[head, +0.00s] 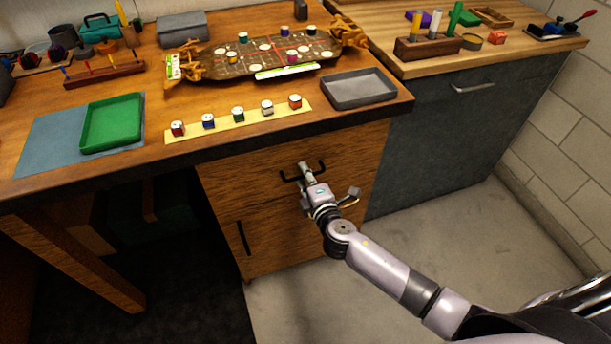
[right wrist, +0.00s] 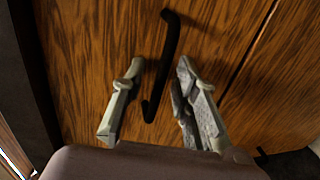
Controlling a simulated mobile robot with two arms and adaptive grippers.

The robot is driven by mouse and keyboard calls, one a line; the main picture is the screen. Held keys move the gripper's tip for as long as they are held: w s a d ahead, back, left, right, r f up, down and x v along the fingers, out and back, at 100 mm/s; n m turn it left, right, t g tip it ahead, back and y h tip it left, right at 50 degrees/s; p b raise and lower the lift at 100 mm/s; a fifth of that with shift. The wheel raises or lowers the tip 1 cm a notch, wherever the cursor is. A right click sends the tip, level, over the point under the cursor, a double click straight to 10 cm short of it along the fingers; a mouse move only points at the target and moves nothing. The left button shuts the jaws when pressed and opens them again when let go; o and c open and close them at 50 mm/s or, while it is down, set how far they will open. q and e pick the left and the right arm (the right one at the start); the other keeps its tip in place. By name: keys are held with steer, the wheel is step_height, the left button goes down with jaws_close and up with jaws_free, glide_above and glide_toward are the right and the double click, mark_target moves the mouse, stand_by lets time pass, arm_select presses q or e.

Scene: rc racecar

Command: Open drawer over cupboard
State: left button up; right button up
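The wooden drawer front (head: 350,150) sits under the right part of the desk top and looks shut. Its black bar handle (head: 288,178) runs across the front; it also shows in the right wrist view (right wrist: 170,45). Below is the wooden cupboard door (head: 285,235) with a dark vertical handle (head: 243,238). My right gripper (head: 306,168) is at the drawer handle. In the right wrist view its fingers (right wrist: 158,66) are apart, with the bar in the gap between them. Whether they touch the bar cannot be told. My left gripper is not in view.
The desk top carries a green tray (head: 112,122), a grey tray (head: 359,88), a yellow strip (head: 222,127) with several small pots, and a game board (head: 262,58). A grey cabinet (head: 450,135) stands to the right. The floor (head: 430,235) before it is clear.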

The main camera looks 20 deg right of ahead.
steer(key=shift+c, duration=0.3)
jaws_close()
stand_by(0.5)
